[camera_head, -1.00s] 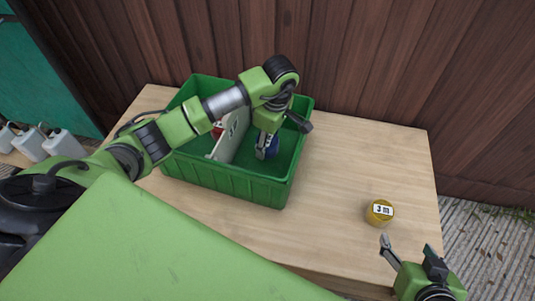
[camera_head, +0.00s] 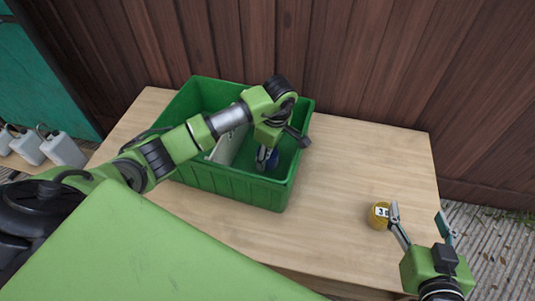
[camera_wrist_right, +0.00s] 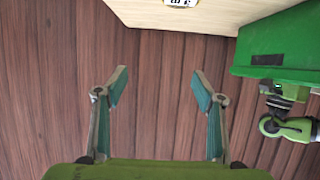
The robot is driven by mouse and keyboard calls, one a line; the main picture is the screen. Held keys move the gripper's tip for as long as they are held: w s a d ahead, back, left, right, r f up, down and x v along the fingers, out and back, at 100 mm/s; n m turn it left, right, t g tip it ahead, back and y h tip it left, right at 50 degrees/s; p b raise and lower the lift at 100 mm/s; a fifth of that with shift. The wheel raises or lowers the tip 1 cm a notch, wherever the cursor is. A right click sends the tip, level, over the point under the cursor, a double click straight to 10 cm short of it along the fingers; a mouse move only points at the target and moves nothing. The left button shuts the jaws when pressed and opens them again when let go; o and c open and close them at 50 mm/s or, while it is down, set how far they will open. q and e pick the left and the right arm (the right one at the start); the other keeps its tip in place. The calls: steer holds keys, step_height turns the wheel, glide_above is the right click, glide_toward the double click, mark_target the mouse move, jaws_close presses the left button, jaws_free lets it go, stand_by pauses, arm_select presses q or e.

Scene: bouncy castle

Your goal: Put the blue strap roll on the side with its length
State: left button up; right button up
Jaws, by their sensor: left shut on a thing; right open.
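The blue strap roll (camera_head: 272,160) is low inside the green crate (camera_head: 225,187), right of a white divider (camera_head: 228,146). My left gripper (camera_head: 267,155) reaches down into the crate and is shut on it; the gripper partly hides the roll, so its label cannot be read. A yellow roll (camera_head: 377,217) with a white label stands on the wooden table. My right gripper (camera_head: 418,212) is open and empty, with its left finger in front of the yellow roll's right edge. In the right wrist view its fingers (camera_wrist_right: 160,85) are wide apart with nothing between them.
The table (camera_head: 330,190) is clear between the crate and the yellow roll. A brown plank wall (camera_head: 370,60) stands behind the table. Several white weights (camera_head: 62,150) stand at the far left. My left arm hides part of the crate's left side.

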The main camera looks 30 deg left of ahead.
mark_target(270, 153)
arm_select(q)
steer(key=o, duration=1.2)
arm_select(e)
steer(key=shift+w+r, duration=0.1)
steer(key=shift+r, duration=0.1)
arm_select(q)
steer(key=r, duration=0.2)
steer(key=r+p, duration=0.1)
steer(key=r, duration=0.1)
steer(key=r+p, duration=0.1)
steer(key=r, duration=0.1)
steer(key=shift+w+d+r, duration=0.1)
steer(key=shift+d+r, duration=0.25)
steer(key=r, duration=0.3)
steer(key=r+p, duration=0.1)
steer(key=r, duration=0.1)
steer(key=shift+d+r, duration=0.2)
steer(key=shift+d, duration=0.15)
arm_select(e)
steer(key=s+d+f+g+h, duration=0.1)
steer(key=s+d+f+g, duration=0.1)
steer(key=s+f+g, duration=0.2)
steer(key=s+d+f+g+h, duration=0.1)
steer(key=s+d+f+g, duration=0.2)
steer(key=s+f, duration=0.3)
steer(key=s+g, duration=0.1)
steer(key=s, duration=0.3)
steer(key=shift+f, duration=0.35)
arm_select(q)
steer(key=shift+d, duration=0.1)
